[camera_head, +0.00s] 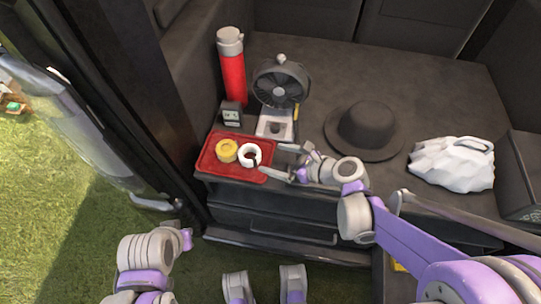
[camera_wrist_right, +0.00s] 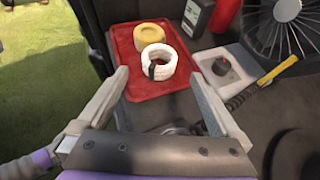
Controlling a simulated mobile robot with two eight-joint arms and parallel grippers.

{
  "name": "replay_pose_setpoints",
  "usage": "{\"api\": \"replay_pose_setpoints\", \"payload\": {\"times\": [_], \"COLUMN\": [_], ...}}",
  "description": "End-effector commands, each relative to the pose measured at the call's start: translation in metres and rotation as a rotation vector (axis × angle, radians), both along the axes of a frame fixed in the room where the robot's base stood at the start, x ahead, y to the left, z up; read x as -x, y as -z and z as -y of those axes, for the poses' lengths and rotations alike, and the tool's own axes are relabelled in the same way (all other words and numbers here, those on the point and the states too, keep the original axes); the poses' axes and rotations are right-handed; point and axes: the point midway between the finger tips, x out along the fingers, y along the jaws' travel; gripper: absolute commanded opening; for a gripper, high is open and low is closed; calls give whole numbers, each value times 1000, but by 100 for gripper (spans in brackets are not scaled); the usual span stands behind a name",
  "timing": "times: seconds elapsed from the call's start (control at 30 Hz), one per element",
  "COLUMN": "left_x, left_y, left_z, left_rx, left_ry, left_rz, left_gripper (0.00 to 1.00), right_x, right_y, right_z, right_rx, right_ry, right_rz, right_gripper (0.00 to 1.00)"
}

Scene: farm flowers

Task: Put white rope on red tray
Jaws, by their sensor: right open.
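The white rope (camera_head: 250,154) is a coiled ring with a dark band, lying on the right part of the red tray (camera_head: 230,174). In the right wrist view the white rope (camera_wrist_right: 174,62) rests on the red tray (camera_wrist_right: 150,89), beside a yellow roll (camera_wrist_right: 149,36). My right gripper (camera_head: 278,161) is at the tray's right edge, its fingers apart and empty. In the right wrist view its open fingers (camera_wrist_right: 160,90) are short of the rope, with nothing between them.
A fan (camera_head: 280,84) and a red flask (camera_head: 231,68) stand behind the tray, with a small dark box (camera_head: 231,114) nearby. A black hat (camera_head: 364,128) and a white bag (camera_head: 453,164) lie to the right. Grass (camera_head: 60,200) is at the left.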

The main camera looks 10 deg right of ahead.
Motion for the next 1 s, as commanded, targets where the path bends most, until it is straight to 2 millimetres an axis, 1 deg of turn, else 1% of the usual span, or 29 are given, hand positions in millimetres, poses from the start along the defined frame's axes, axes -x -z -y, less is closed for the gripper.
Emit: {"api": "replay_pose_setpoints", "payload": {"times": [0.17,0.23,0.27,0.37,0.47,0.5,0.53,0.57,0.6,0.67,0.7,0.83,0.9,1.0], "left_x": [0,0,0,0,0,0,0,0,0,0,0,0,0,0], "left_y": [-1,-1,-1,-1,-1,-1,-1,-1,-1,-1,-1,-1,-1,-1], "left_z": [0,0,0,0,0,0,0,0,0,0,0,0,0,0], "left_rx": [0,0,0,0,0,0,0,0,0,0,0,0,0,0], "left_ry": [0,0,0,0,0,0,0,0,0,0,0,0,0,0], "left_rz": [0,0,0,0,0,0,0,0,0,0,0,0,0,0], "left_gripper": [0,0,0,0,0,0,0,0,0,0,0,0,0,0], "right_x": [3,5,8,25,55,68,79,89,102,120,131,157,165,171], "right_y": [-2,-2,-1,1,6,8,10,11,13,15,16,16,15,14], "right_z": [3,3,3,4,12,17,22,28,36,49,58,83,93,101], "right_rx": [2,27,57,240,546,684,787,887,1014,1185,1284,1515,1585,1637], "right_ry": [-1,-16,-33,-149,-370,-486,-579,-675,-807,-1008,-1137,-1504,-1641,-1757], "right_rz": [1,12,25,108,242,304,350,394,450,524,567,668,697,720], "right_gripper": [100,100,100,100,100,100,100,100,100,100,100,100,100,100]}}
